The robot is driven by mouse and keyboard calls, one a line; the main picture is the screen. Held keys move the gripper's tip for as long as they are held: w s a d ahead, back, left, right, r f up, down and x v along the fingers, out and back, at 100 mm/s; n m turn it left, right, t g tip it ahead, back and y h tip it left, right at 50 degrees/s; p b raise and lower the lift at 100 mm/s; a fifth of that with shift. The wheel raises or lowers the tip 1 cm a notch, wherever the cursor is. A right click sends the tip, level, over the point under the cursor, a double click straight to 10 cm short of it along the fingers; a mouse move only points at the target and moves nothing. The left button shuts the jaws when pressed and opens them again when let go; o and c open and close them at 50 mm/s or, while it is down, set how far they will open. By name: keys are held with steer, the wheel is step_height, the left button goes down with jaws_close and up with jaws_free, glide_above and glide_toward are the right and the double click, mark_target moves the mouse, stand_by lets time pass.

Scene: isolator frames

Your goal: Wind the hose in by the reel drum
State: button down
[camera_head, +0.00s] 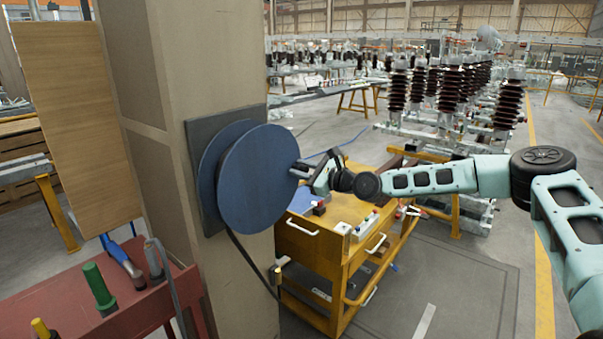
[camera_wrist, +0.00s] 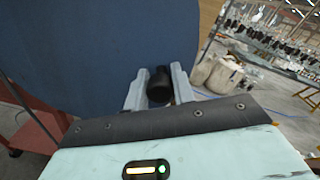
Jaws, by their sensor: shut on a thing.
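The reel drum (camera_head: 258,180) is a large blue disc pair on a dark backing plate (camera_head: 197,140), fixed to a beige column. A thin black hose (camera_head: 250,262) hangs from the drum's underside and runs down to the right, with a small pale fitting (camera_head: 277,274) near its lower part. My gripper (camera_head: 302,171) is at the drum's right edge. In the wrist view, my gripper (camera_wrist: 159,88) is shut on a short black knob (camera_wrist: 159,84) in front of the blue drum face (camera_wrist: 90,55). The knob's base is hidden.
A yellow tool cart (camera_head: 310,250) stands below and behind my gripper. A red bench (camera_head: 120,310) with a green-handled tool (camera_head: 98,285) is at the lower left. The beige column (camera_head: 190,60) stands behind the drum. Open floor (camera_head: 460,290) lies at the right.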

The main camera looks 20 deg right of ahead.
steer(key=shift+f+m+b, duration=0.3)
steer(key=shift+f, duration=0.1)
steer(key=c, duration=1.2)
jaws_free()
steer(key=shift+s+d, duration=0.1)
steer(key=b+v, duration=0.4)
steer(key=v, duration=1.3)
steer(key=shift+r, duration=0.1)
